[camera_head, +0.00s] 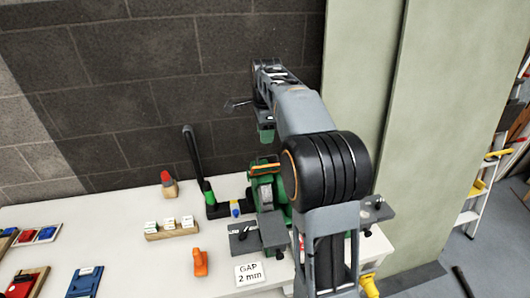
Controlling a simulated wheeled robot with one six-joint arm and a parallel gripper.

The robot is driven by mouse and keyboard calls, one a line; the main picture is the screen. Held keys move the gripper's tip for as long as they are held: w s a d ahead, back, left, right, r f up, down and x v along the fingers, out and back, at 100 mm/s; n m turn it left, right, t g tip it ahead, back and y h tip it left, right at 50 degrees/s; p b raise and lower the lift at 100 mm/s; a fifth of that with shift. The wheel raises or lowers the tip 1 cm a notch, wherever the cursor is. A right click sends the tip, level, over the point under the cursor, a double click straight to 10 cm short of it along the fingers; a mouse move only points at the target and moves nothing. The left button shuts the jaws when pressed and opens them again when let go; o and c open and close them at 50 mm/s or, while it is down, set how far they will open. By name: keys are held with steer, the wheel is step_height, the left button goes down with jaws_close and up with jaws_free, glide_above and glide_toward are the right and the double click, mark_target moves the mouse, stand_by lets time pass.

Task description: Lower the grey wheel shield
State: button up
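A green bench grinder (262,190) stands on the white table, partly hidden behind my arm. Dark grey flat plates show at its front left (243,240) and at its right (376,209). I cannot tell which grey part is the wheel shield. A white card (250,273) reading "GAP 2 mm" lies in front of the left plate. My arm rises in front of the grinder and reaches up and away from me. My gripper (240,103) seems to be the dark part at the arm's far end, above the grinder. Its fingers are too small to read.
On the white table (110,215) stand a black upright handle with a green band (206,192), a wooden block with labelled pieces (171,228), a red-topped object (168,184), an orange object (200,262) and trays (85,281) at left. A brick wall is behind.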

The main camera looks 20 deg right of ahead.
glide_above(267, 169)
steer(key=w, duration=0.1)
steer(key=f, duration=0.7)
steer(key=shift+w+f+p, duration=0.2)
steer(key=shift+f+p, duration=0.2)
steer(key=c, duration=0.6)
